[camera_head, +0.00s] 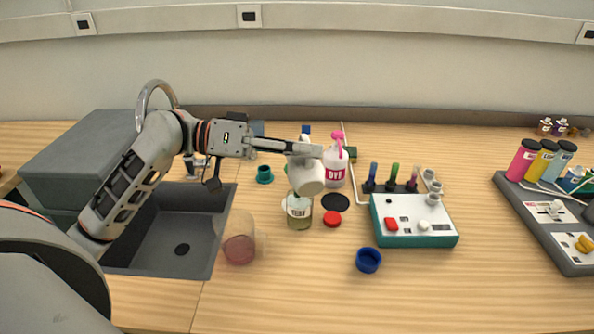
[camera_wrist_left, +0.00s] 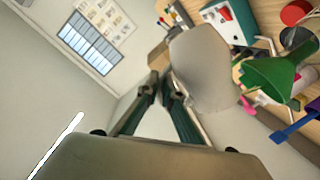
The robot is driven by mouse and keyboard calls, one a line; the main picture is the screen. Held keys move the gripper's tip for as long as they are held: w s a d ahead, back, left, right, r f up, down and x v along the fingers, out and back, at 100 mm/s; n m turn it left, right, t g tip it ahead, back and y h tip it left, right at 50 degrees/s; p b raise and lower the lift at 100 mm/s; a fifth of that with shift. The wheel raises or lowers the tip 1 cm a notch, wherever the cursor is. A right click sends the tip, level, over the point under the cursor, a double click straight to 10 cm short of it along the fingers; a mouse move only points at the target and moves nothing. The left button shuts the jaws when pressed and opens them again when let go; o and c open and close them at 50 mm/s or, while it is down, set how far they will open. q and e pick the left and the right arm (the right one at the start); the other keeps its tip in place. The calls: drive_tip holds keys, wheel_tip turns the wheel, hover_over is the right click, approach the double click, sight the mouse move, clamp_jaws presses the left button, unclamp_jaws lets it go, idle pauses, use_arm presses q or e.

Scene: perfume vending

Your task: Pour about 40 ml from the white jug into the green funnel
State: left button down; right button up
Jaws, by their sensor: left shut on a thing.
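The white jug (camera_head: 307,178) is held by my left gripper (camera_head: 307,150), which is shut on it, in the air above the worktop. It appears in front of the pink-and-white pump bottle and just above a glass jar in the head view. The jug looks tilted; its contents cannot be seen. In the left wrist view, the jug (camera_wrist_left: 203,72) is at the fingertips of the left gripper (camera_wrist_left: 163,90). The green funnel (camera_wrist_left: 272,76) shows in the left wrist view, apart from the jug in the picture. In the head view it is mostly hidden. My right gripper is not in view.
A labelled glass jar (camera_head: 299,213) stands under the jug. Around it are a pump bottle (camera_head: 335,165), a black disc (camera_head: 335,202), a red cap (camera_head: 332,219) and a pink-tinted beaker (camera_head: 239,246).

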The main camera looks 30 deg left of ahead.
sight(310, 177)
use_arm(q)
drive_tip(key=shift+r, duration=0.1)
idle(0.3)
drive_tip(key=shift+s+d+f, duration=0.15)
drive_tip(key=shift+f, duration=0.05)
drive_tip(key=shift+s+d+f+m+y+b, duration=0.15)
drive_tip(key=shift+s+d+f+m+b, duration=0.1)
drive_tip(key=shift+f+m+b, duration=0.25)
drive_tip(key=shift+s+d+f+m+y+b, duration=0.15)
drive_tip(key=shift+s+f+m+b, duration=0.1)
drive_tip(key=shift+f+m+b, duration=0.25)
drive_tip(key=shift+s+d+r+m, duration=0.2)
drive_tip(key=shift+s+m, duration=0.05)
drive_tip(key=shift+m, duration=0.15)
drive_tip(key=shift+s+d+r+m+y, duration=0.2)
drive_tip(key=shift+m+y, duration=0.1)
drive_tip(key=shift+m, duration=0.2)
drive_tip(key=shift+s+d+m, duration=0.1)
drive_tip(key=shift+s+m, duration=0.05)
drive_tip(key=shift+m, duration=0.25)
drive_tip(key=shift+s+d+f+m+t+y+b, duration=0.2)
drive_tip(key=shift+f+m+t+y+b, duration=0.25)
drive_tip(key=shift+m, duration=0.15)
